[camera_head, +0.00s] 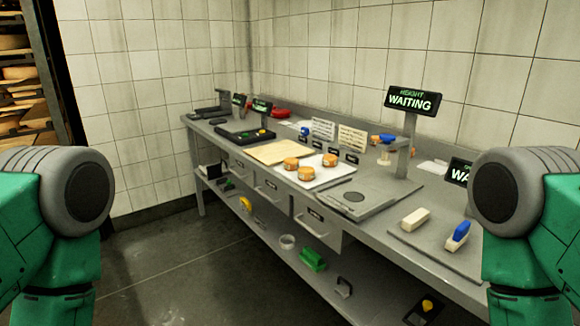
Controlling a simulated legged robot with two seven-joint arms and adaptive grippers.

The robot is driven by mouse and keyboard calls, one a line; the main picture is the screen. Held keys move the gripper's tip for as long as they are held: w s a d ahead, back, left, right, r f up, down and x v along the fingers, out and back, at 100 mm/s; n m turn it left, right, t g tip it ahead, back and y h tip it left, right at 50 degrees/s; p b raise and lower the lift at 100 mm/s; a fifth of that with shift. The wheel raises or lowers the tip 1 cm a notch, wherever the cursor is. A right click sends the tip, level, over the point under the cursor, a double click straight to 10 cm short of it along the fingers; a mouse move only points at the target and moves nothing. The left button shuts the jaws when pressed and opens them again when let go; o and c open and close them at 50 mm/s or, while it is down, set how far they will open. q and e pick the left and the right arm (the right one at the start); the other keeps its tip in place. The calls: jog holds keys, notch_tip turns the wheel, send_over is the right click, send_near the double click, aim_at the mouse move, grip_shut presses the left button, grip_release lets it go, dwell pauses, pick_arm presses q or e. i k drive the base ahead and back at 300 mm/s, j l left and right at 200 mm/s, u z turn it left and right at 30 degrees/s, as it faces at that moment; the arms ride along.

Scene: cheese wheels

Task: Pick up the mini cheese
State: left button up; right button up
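Three small orange mini cheeses stand close together on a white board on the grey workbench (290,207). One mini cheese (291,163) is at the back left, another mini cheese (330,160) is at the right, and a third mini cheese (306,173) is nearest the front. The white board (318,182) lies flat under them. My green and grey arms show at the left and right edges, well apart from the cheeses. Neither of my grippers is in view.
Shelves of cheese wheels (18,72) are at far left. The floor (190,275) before the bench is clear.

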aim_at(291, 164)
jog(key=z, duration=0.65)
jog(key=i+j+z, duration=0.15)
jog(key=z, duration=0.25)
jog(key=j+z, duration=0.45)
jog(key=i+j+z, duration=0.1)
jog(key=j+z, duration=0.5)
jog(key=z, duration=0.25)
jog(key=j+z, duration=0.4)
jog(key=k+l, duration=0.05)
jog(key=l, duration=0.05)
